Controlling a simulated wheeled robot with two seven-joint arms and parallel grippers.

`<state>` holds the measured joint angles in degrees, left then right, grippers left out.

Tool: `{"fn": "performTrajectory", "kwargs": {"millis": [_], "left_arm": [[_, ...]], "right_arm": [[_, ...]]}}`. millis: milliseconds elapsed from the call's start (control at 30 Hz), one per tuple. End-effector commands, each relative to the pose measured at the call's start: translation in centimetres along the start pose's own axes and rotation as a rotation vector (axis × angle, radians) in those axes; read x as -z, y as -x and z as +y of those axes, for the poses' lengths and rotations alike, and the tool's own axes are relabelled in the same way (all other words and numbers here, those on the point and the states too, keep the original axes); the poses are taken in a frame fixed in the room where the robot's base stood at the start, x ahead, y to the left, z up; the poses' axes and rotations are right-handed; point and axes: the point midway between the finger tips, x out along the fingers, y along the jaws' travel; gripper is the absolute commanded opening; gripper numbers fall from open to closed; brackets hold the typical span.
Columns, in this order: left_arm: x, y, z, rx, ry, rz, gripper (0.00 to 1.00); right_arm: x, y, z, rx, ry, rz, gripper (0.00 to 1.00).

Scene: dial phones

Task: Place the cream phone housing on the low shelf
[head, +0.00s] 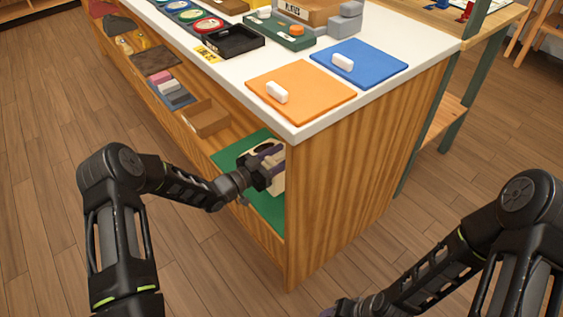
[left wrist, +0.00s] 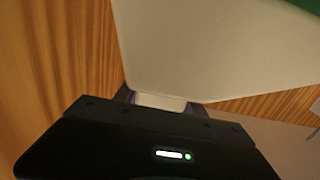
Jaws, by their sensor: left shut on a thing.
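The cream phone housing (head: 279,183) is inside the open end of the counter, at the low shelf, over the green mat (head: 268,212). My left gripper (head: 266,167) is shut on it and partly covers it in the head view. In the left wrist view the housing (left wrist: 215,45) is a broad pale surface just beyond the gripper, with a corner of green at top right. I cannot tell whether the housing touches the mat. Only a small piece of my right gripper (head: 328,312) shows at the bottom edge; its fingers are cut off.
The shelf's end panel (head: 345,190) stands close to the right of the housing. A brown open box (head: 205,117) and a tray of coloured blocks (head: 172,90) lie further left on the shelf. Orange (head: 315,92) and blue (head: 370,62) boards lie on the white countertop above.

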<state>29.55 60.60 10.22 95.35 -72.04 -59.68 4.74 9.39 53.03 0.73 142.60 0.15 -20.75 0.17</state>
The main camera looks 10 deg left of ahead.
Motion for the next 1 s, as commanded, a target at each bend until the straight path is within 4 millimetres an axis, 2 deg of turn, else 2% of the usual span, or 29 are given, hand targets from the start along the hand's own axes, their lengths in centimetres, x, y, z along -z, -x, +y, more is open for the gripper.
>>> {"fn": "performTrajectory", "kwargs": {"millis": [33,167,600,633,867,1000], "left_arm": [[-1.1,0.0,0.0,0.0,0.002,0.0,0.0],[-2.4,0.0,0.0,0.0,0.001,0.001,0.0],[-2.9,0.0,0.0,0.0,-0.001,0.002,0.0],[-2.8,0.0,0.0,0.0,0.0,-0.001,0.49],[-2.8,0.0,0.0,0.0,0.001,-0.001,0.67],[-2.8,0.0,0.0,0.0,0.0,-0.001,0.69]], "right_arm": [[0.1,-0.5,0.2,-0.001,-0.001,0.002,0.58],[0.2,-0.7,0.5,-0.003,-0.003,0.005,0.58],[0.3,-1.2,0.7,-0.004,-0.005,0.008,0.58],[0.3,-1.1,0.7,-0.004,-0.005,0.008,0.58],[0.3,-1.0,0.6,-0.004,-0.005,0.008,0.58],[0.3,-1.0,0.6,-0.004,-0.005,0.008,0.58]]}}
